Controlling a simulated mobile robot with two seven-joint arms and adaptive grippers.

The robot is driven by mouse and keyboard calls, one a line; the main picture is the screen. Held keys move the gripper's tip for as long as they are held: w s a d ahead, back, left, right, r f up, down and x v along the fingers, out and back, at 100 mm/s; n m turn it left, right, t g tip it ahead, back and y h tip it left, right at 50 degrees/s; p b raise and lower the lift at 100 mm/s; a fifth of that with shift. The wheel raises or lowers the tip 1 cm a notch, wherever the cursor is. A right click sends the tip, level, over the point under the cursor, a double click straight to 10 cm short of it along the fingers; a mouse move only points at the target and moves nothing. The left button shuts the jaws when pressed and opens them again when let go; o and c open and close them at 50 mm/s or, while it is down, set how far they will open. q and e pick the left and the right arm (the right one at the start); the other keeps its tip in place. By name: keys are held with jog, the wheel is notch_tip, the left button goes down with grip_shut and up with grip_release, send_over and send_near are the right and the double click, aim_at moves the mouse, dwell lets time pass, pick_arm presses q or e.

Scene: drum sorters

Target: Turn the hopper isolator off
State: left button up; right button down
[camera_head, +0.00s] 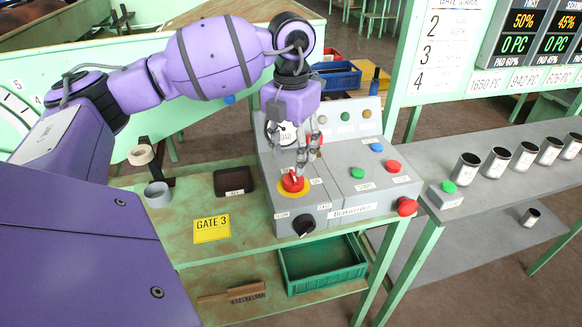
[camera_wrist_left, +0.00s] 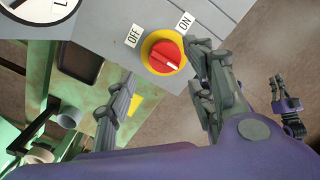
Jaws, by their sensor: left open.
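A red rotary knob on a yellow round plate (camera_head: 292,185) sits on the sloping grey control panel (camera_head: 340,190). It also shows in the left wrist view (camera_wrist_left: 165,54), with OFF and ON labels beside the plate and a white mark on the knob. My left gripper (camera_head: 309,158) is open just above the knob, partly in front of it. In the left wrist view its fingers (camera_wrist_left: 160,88) are apart, one on each side of the knob's lower area, and hold nothing. My right gripper (camera_wrist_left: 287,85) shows small at the right of that view; its opening is unclear.
A black selector knob (camera_head: 304,226), green, blue and red buttons, and a red side button (camera_head: 406,207) are near on the panel. A green tray (camera_head: 322,262) lies below. Metal cups (camera_head: 466,168) line the right shelf.

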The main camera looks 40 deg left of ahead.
aim_at(290, 178)
pick_arm(q)
notch_tip(290, 178, up, 6)
jog(key=shift+f, duration=0.15)
jog(key=shift+s+f, duration=0.1)
dwell(0.5)
